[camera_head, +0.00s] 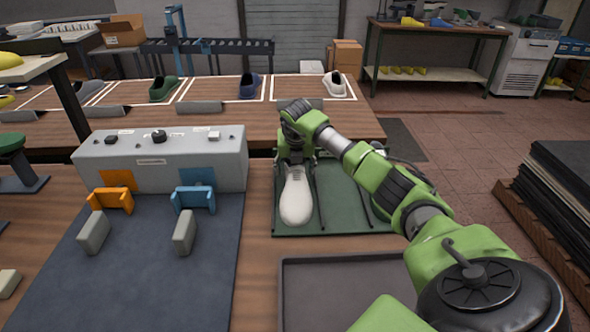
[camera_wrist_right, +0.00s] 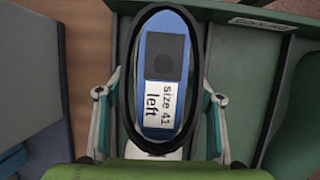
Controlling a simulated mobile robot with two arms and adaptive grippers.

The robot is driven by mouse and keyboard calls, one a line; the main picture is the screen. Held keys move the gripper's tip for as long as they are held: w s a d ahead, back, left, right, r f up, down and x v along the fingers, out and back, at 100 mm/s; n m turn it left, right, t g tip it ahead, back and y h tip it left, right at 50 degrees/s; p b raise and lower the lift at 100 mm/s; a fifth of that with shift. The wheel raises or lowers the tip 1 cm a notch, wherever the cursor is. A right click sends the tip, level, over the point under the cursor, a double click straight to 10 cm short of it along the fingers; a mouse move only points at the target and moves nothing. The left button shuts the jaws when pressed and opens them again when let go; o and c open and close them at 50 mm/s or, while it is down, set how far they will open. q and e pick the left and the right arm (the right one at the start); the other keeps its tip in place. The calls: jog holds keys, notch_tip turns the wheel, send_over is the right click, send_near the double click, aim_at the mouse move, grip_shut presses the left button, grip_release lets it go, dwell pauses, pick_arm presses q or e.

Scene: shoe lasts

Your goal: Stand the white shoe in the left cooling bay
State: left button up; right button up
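A white last or shoe (camera_head: 297,198) lies toe toward me in a slot of the green tray (camera_head: 340,228). In the right wrist view its blue top (camera_wrist_right: 163,110) reads "size 41 left", ringed by a dark rim. My right gripper (camera_head: 295,160) is over its heel end. Its fingers (camera_wrist_right: 163,100) stand apart on either side, with a small gap visible on the left; contact on the right is unclear. Another white shoe (camera_head: 335,85) stands on the back bench. The grey unit has an orange holder (camera_head: 110,200) at left and a blue holder (camera_head: 192,199) at right. My left gripper is out of view.
A green shoe (camera_head: 163,88) and a dark blue shoe (camera_head: 250,85) stand in outlined places on the back bench. The grey unit (camera_head: 160,160) stands left of the green tray. A dark empty tray (camera_head: 340,290) lies in front. Dark sheets (camera_head: 560,200) are stacked at right.

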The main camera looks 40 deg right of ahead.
jog(key=shift+s+f, duration=0.1)
jog(key=shift+f, duration=0.05)
jog(key=v, duration=1.2)
jog(key=shift+d, duration=0.1)
dwell(0.4)
